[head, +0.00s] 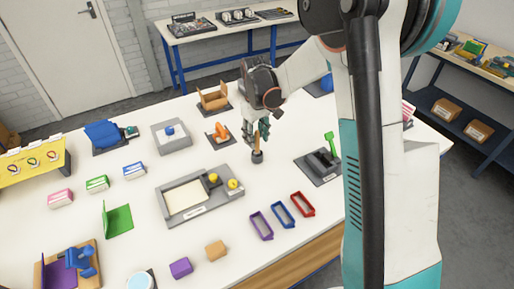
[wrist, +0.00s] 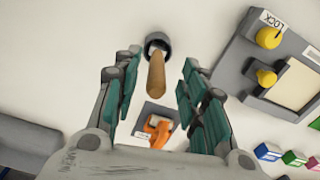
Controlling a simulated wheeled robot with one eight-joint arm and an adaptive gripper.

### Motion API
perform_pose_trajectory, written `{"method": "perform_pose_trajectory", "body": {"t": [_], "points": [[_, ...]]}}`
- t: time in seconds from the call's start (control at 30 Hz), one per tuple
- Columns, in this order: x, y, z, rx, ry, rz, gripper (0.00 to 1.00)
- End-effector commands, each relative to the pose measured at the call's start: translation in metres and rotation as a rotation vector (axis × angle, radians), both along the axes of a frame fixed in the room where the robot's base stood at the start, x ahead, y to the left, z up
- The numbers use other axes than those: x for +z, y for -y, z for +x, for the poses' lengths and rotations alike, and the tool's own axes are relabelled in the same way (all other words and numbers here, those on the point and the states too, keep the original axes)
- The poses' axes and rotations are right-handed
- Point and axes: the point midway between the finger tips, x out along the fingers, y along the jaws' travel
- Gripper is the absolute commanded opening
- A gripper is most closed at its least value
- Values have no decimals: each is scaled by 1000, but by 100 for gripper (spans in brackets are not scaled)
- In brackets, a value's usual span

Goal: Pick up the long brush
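The long brush shows as a wooden handle (wrist: 156,76) standing up out of a small dark round cup (wrist: 158,43) in the wrist view. In the head view, the handle (head: 257,141) rises from the cup (head: 257,157) on the white table, and its upper part is partly hidden by my gripper. My gripper (wrist: 161,58) is open, with one teal-padded finger on each side of the handle and clear gaps to both. In the head view my gripper (head: 256,130) is above the cup. The brush's lower end is hidden inside the cup.
An orange object (head: 219,132) on a dark base stands left of the cup. A grey tray with yellow knobs (head: 198,195) lies in front, and a dark block with a green lever (head: 321,163) stands right. Purple, blue and red frames (head: 283,214) lie near the front edge.

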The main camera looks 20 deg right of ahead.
Motion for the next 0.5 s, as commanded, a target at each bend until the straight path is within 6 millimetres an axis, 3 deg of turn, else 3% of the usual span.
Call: {"method": "perform_pose_trajectory", "body": {"t": [0.5], "points": [[-53, 4, 1, 0, 0, 0, 39]]}}
